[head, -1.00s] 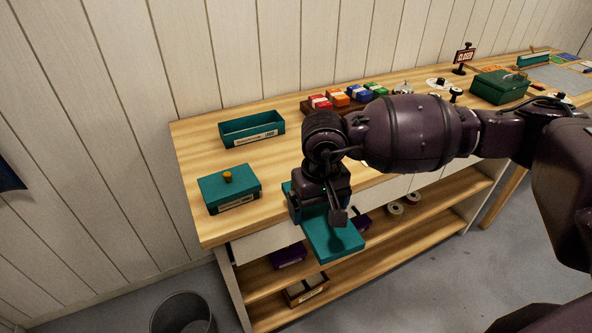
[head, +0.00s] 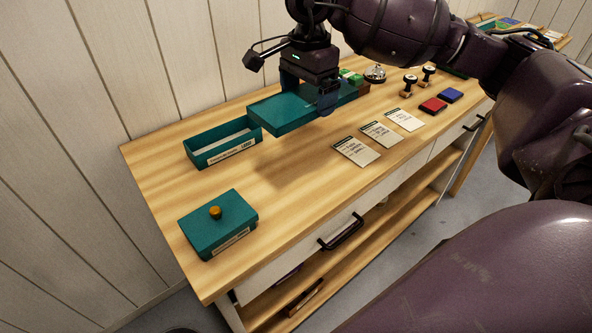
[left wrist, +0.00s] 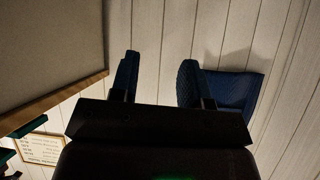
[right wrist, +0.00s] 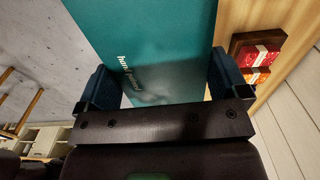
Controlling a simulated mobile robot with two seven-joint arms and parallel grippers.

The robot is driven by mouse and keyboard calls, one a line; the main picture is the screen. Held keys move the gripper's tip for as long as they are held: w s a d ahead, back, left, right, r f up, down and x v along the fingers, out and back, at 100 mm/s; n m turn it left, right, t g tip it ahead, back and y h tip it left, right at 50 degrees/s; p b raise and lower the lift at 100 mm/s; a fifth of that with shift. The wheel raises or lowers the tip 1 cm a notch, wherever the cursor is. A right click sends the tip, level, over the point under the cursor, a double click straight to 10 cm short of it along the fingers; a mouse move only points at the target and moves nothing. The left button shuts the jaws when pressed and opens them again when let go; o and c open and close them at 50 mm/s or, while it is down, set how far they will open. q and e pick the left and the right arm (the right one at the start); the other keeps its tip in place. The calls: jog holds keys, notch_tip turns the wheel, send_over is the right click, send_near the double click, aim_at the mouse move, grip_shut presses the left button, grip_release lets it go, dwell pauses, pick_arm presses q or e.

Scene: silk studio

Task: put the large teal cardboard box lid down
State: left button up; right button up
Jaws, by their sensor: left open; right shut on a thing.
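My right gripper (head: 308,95) is shut on the large teal cardboard box lid (head: 278,115) and holds it above the table, just right of the open teal box. The lid also shows between the fingers in the right wrist view (right wrist: 145,45), with pale lettering on it. The open teal box (head: 222,154) has a white label and a pale inside; it stands uncovered on the table. A smaller teal box with a lid and an orange knob (head: 216,213) stands nearer the front left. My left gripper (left wrist: 160,85) is open and empty in the left wrist view, facing the panelled wall.
The wooden table (head: 160,175) has bare room between the two boxes and to the right of the small one. Several cards (head: 356,151), a red ink pad (head: 433,105), stamps and a bell (head: 375,74) lie to the right. The wall is close behind.

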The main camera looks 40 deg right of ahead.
jog(key=b, duration=0.1)
send_over(305, 179)
notch_tip(305, 179, down, 14)
jog(key=shift+d+f, duration=0.1)
jog(key=shift+f, duration=1.15)
notch_tip(305, 179, down, 3)
jog(key=shift+f+b, duration=0.2)
jog(key=shift+b, duration=0.1)
jog(key=shift+r, duration=0.1)
